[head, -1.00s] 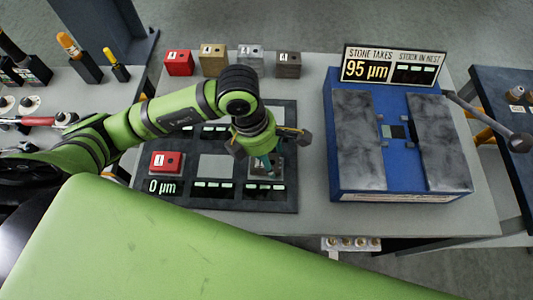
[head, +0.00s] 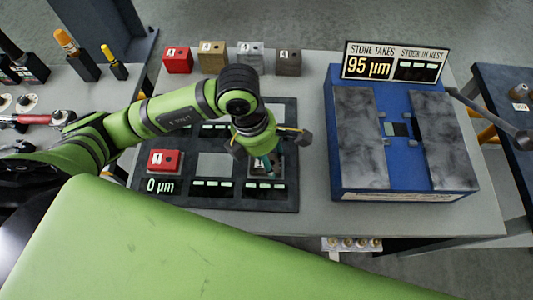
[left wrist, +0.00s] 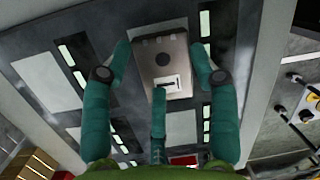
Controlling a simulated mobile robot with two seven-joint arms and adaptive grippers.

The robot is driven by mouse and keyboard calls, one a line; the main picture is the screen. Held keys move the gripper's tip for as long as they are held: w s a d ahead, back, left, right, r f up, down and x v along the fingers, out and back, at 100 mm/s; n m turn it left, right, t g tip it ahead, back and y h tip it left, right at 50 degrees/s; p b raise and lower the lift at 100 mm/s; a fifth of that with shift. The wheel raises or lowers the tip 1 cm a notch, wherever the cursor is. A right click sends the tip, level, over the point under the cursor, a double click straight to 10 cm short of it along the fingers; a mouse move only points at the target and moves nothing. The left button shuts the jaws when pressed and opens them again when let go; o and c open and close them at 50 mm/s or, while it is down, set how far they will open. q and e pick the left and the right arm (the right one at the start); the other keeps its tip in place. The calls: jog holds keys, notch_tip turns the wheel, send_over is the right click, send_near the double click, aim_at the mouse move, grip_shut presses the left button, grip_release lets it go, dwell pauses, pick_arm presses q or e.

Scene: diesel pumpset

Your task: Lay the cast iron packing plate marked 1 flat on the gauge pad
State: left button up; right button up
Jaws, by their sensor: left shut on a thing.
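The plate (left wrist: 163,60) is grey-brown metal with a dark round hole and a white label that seems to read 1. It shows between the teal fingers of my left gripper (left wrist: 160,75) in the left wrist view. In the head view my left gripper (head: 268,158) points down at the right front of the dark gauge board (head: 240,200), shut on the plate. Only a corner of the plate (head: 280,163) shows there, low over the board. I cannot tell whether it touches the pad beneath. My right gripper is out of view.
A red block (head: 165,160) marked 1 sits at the board's front left, above a 0 µm readout. A bare pale pad (head: 214,165) lies between. Several marked blocks stand behind. A blue machine (head: 345,175) with a 95 µm sign (head: 397,62) is at right.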

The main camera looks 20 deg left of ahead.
pick_arm(q)
jog(key=shift+f, duration=0.2)
jog(key=o, duration=1.8)
jog(key=shift+o, duration=0.4)
jog(key=v, duration=1.2)
jog(key=shift+r, duration=0.15)
